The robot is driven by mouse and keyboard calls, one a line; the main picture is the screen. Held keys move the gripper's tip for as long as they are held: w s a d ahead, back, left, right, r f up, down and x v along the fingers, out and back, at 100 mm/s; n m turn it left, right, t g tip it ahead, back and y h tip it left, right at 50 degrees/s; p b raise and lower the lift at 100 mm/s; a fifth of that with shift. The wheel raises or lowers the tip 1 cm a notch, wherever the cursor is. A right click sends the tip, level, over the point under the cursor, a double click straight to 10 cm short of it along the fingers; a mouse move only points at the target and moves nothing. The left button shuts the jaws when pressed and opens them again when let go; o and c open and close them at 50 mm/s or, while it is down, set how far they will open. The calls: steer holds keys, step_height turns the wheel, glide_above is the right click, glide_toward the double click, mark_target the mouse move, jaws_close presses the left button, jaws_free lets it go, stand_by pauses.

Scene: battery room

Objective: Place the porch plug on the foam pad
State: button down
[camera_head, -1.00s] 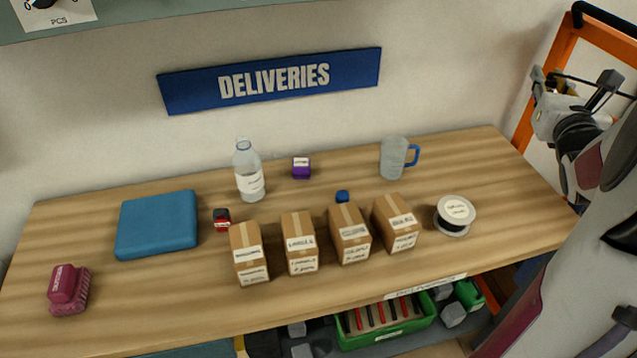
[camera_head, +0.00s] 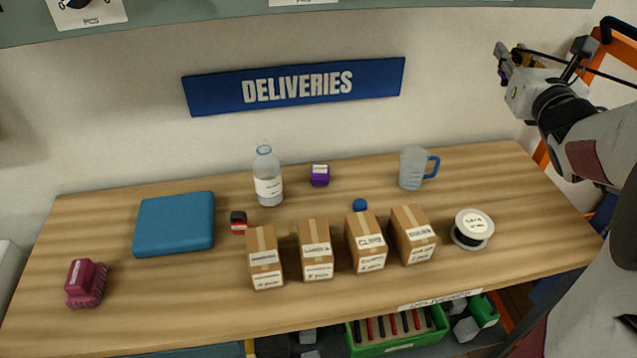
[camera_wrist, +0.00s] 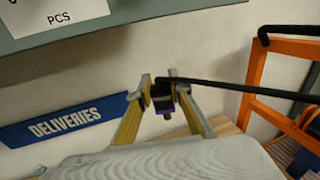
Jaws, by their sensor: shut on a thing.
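My gripper (camera_head: 504,62) is up at the right, high above the table. In the wrist view my gripper (camera_wrist: 163,88) is shut on a small black plug (camera_wrist: 162,99) with a purple tip and a black cable leading off to the right. I take this for the porch plug; no label on it is readable. The blue foam pad (camera_head: 174,223) lies flat and bare at the left of the table, far from my gripper. The pad is not in the wrist view.
Several cardboard boxes (camera_head: 315,250) stand along the table's front. Behind them are a bottle (camera_head: 268,182), a purple block (camera_head: 320,175), a red-black item (camera_head: 239,222) and a mug (camera_head: 412,168). An orange frame (camera_wrist: 262,75) stands right.

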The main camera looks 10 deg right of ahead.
steer(key=w+a+f+n+g+y, duration=0.1)
steer(key=w+a+f+n+y, duration=0.25)
steer(key=w+a, duration=0.55)
steer(key=w+a+f+n+y, duration=0.2)
steer(key=w+a+y, duration=0.25)
steer(key=a, duration=0.85)
steer(key=w+a+f+n+g+y, duration=0.1)
steer(key=w+a+f+n+y, duration=0.2)
steer(key=w+a+y, duration=0.5)
steer(key=n+g+y, duration=0.5)
steer(key=n+g, duration=0.3)
glide_above(175, 200)
step_height(175, 200, down, 14)
steer(key=shift+f+m, duration=0.2)
steer(key=shift+m, duration=0.05)
steer(key=shift+f, duration=0.1)
step_height(175, 200, down, 6)
steer(key=shift+f, duration=0.1)
steer(key=shift+f, duration=1.8)
